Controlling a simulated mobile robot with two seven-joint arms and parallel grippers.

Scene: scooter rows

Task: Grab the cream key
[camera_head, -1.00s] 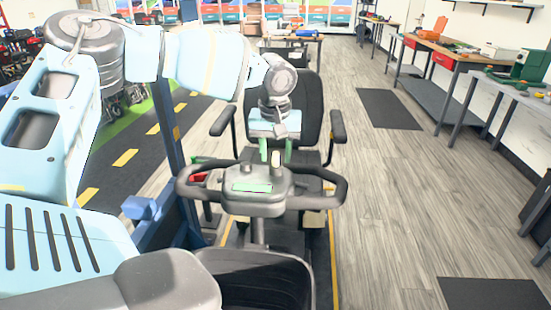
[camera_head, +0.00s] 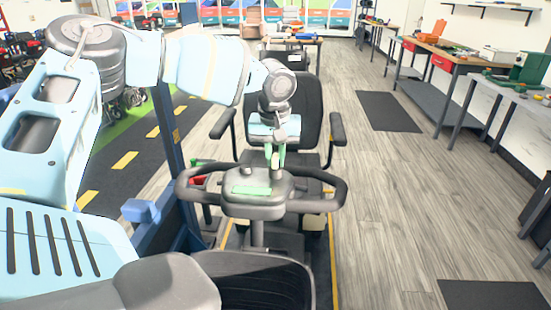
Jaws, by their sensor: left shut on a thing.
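The cream key (camera_head: 275,173) stands upright on the grey console of a mobility scooter (camera_head: 256,205). Its upper part is hidden between the fingers. My left gripper (camera_head: 275,160) comes down from above with its green fingers close together, shut on the key. The key still seems to be at the console. My right gripper is not in view.
The scooter's black handlebar loop (camera_head: 330,192) surrounds the console, with a black seat (camera_head: 296,110) and armrests behind. A blue post (camera_head: 168,120) stands at left. Workbenches (camera_head: 460,62) line the right wall. The wooden floor between is open, with dark mats (camera_head: 388,110).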

